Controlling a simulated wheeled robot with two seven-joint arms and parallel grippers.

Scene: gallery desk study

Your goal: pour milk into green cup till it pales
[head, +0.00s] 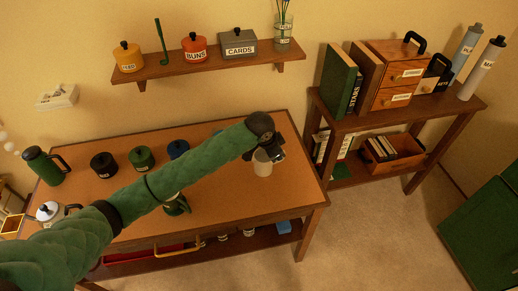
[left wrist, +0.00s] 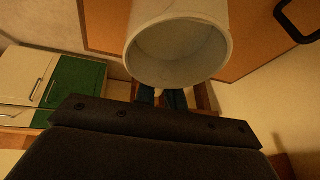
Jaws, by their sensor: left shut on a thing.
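My left gripper (head: 270,151) is above the right part of the desk, shut on a white round vessel (head: 262,164). In the left wrist view the vessel (left wrist: 178,48) shows its open mouth and pale inside; I cannot tell whether it holds milk. A green cup (head: 141,157) stands at the back of the desk, left of the gripper, between a black cup (head: 103,165) and a blue cup (head: 178,148). What the green cup holds is too small to tell. My right gripper is not in view.
A green flask (head: 45,167) and a white pot (head: 48,211) stand at the desk's left end. A green object (head: 176,206) sits near the front, partly hidden by my arm. The orange desk top (head: 295,190) is clear at right. A wall shelf (head: 205,60) hangs above.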

